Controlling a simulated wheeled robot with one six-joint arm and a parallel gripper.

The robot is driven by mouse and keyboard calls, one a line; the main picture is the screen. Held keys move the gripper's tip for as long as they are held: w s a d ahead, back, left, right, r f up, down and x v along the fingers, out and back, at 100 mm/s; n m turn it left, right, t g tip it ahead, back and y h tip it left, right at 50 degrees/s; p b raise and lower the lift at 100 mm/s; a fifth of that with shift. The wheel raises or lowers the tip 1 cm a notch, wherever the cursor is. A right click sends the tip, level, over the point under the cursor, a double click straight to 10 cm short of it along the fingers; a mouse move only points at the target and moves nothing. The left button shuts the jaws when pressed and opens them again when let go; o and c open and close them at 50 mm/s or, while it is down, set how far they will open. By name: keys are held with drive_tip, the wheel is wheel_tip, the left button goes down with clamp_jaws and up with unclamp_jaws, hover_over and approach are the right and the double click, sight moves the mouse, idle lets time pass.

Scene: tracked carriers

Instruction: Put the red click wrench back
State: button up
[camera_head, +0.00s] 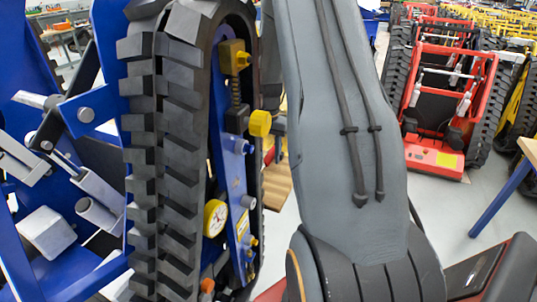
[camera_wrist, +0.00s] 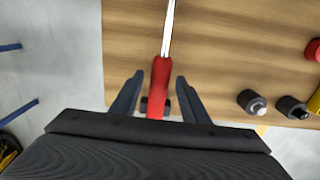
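A tool with a red handle and a silver shaft, which looks like the red click wrench (camera_wrist: 160,78), lies over the wooden tabletop (camera_wrist: 225,55) in the wrist view. Its far end runs out of the top of the picture. My gripper (camera_wrist: 155,88) is open, with one dark finger on each side of the red handle. Gaps show between the handle and both fingers. The handle's near end is partly hidden by the gripper body. In the head view my arm hides the wrench and the gripper.
Two dark sockets (camera_wrist: 251,102) (camera_wrist: 292,107) and a red item (camera_wrist: 313,49) are on the table's right side. Grey floor (camera_wrist: 50,70) shows to the left. In the head view a blue tracked carrier (camera_head: 165,150) stands close on the left and a red carrier (camera_head: 435,155) stands back right.

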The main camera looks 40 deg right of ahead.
wheel_tip(320, 180, up, 12)
drive_tip(key=b, duration=0.3)
idle(0.3)
drive_tip(key=shift+w, duration=0.1)
idle(0.4)
